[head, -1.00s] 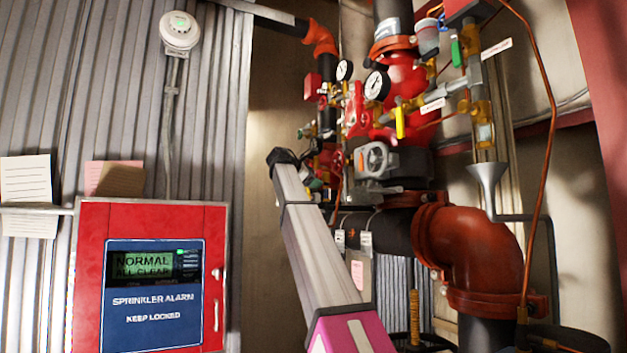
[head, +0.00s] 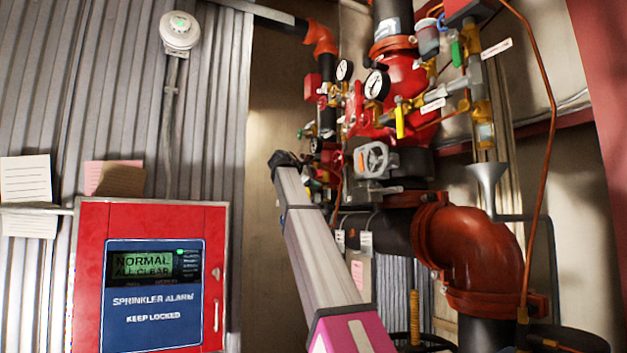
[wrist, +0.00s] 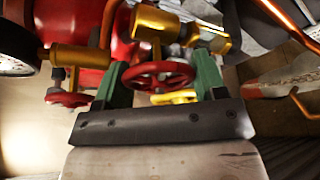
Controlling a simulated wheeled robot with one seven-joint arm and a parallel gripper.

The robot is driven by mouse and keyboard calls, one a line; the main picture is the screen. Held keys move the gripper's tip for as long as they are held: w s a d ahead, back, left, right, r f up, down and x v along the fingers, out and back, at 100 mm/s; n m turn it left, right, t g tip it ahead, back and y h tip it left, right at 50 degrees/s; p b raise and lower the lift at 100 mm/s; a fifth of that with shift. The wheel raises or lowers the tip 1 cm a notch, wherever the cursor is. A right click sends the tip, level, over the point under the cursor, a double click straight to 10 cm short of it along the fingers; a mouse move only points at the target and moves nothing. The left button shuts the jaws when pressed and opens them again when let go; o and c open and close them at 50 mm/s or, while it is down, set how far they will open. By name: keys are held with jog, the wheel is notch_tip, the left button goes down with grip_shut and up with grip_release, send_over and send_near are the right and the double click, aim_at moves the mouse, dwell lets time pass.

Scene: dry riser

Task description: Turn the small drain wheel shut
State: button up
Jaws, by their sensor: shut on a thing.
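A small red handwheel (wrist: 160,76) on a brass valve shows in the middle of the wrist view. My gripper (wrist: 162,74) has its two green fingers on either side of this wheel and is shut on it. The wheel's rim and spokes show between the fingers. In the head view my arm reaches up to the pipework, and the fingers and the held wheel are hard to make out there.
A second red handwheel (wrist: 68,99) sits left of the fingers. A yellow handle (wrist: 174,97) is just behind the held wheel. A red alarm box (head: 150,275) is left.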

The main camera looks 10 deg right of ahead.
dwell(0.3)
jog(key=o, duration=0.6)
jog(key=v, duration=1.1)
